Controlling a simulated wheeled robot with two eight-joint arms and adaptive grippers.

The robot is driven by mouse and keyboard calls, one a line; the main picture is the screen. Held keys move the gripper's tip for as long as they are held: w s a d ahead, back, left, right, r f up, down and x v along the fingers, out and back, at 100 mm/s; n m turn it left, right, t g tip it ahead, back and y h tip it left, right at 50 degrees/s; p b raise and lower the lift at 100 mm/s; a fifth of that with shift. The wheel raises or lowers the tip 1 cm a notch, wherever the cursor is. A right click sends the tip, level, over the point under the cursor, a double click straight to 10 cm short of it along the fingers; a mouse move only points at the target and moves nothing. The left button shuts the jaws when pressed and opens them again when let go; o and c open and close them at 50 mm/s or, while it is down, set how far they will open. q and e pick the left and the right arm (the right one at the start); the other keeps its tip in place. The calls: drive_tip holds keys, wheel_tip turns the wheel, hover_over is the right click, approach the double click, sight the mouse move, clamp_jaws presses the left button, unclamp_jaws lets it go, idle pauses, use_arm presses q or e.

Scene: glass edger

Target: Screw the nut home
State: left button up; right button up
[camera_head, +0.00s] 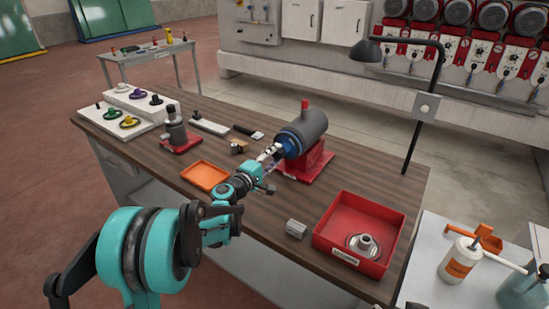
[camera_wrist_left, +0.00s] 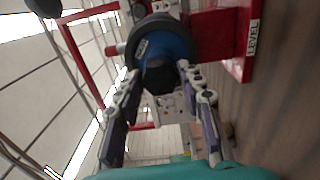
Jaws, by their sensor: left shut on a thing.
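A dark grey motor-like spindle unit (camera_head: 306,132) with a blue front stands on a red base (camera_head: 312,166) on the workbench. The blue front also shows in the left wrist view (camera_wrist_left: 168,44). A dark nut-like piece (camera_wrist_left: 160,78) sits at the middle of that front, between the fingertips of my left gripper (camera_wrist_left: 158,84). In the head view my left gripper (camera_head: 270,154) reaches the front of the spindle from the left and is shut on this piece. The gripper hides most of the piece there. My right gripper is not in view.
An orange tray (camera_head: 205,164) lies left of my gripper. A lamp (camera_head: 412,140) stands behind the bench. White fixtures (camera_head: 126,130) are at the far left.

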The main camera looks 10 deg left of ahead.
use_arm(q)
drive_tip(key=m, duration=0.6)
drive_tip(key=shift+d+f+m, duration=0.1)
drive_tip(key=shift+m, duration=0.3)
drive_tip(key=m, duration=0.3)
drive_tip(key=shift+b, duration=0.3)
drive_tip(key=m, duration=0.4)
drive_tip(key=shift+m, duration=0.4)
drive_tip(key=o, duration=1.3)
drive_tip(key=shift+c, duration=1.6)
